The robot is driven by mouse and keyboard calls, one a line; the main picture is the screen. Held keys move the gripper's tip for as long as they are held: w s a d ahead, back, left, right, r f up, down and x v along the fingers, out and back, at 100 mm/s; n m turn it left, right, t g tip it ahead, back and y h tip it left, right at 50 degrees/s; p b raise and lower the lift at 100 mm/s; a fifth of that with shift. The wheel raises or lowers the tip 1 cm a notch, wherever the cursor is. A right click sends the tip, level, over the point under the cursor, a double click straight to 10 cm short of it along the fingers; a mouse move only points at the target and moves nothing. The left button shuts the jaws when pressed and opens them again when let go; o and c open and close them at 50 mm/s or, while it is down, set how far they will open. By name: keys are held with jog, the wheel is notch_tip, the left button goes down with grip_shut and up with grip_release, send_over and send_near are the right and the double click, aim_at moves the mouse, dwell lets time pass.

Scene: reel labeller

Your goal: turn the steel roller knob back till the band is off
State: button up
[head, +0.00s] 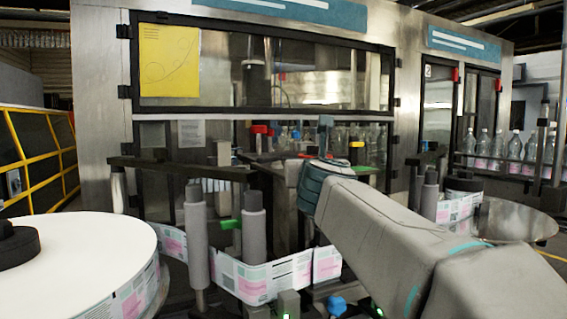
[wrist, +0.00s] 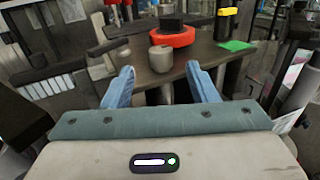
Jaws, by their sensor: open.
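A plain grey metal knob (wrist: 161,58), which looks like the steel roller knob, stands upright on a dark plate in the wrist view. A red ring with a black block on top (wrist: 172,37) is just behind it. My gripper (wrist: 160,80) is open and empty, its two blue fingers spread apart. The knob is ahead of the gap between them, and neither finger appears to touch it. In the head view, my arm crosses in front of the machine and hides part of this area. I cannot make out a separate band on the knob.
A yellow-topped knob (wrist: 228,22) and a green pad (wrist: 236,46) are on the right of the plate. A printed label web (head: 262,281) runs around grey rollers (head: 254,240). A large white reel (head: 75,255) fills the front left. Bottles (head: 515,150) stand at the right.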

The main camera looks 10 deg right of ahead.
jog(key=w, duration=0.6)
jog(key=w+d, duration=0.1)
jog(key=w, duration=0.2)
jog(key=shift+d, duration=0.1)
jog(key=shift+s, duration=0.1)
jog(key=shift+c, duration=0.3)
jog(key=c, duration=0.9)
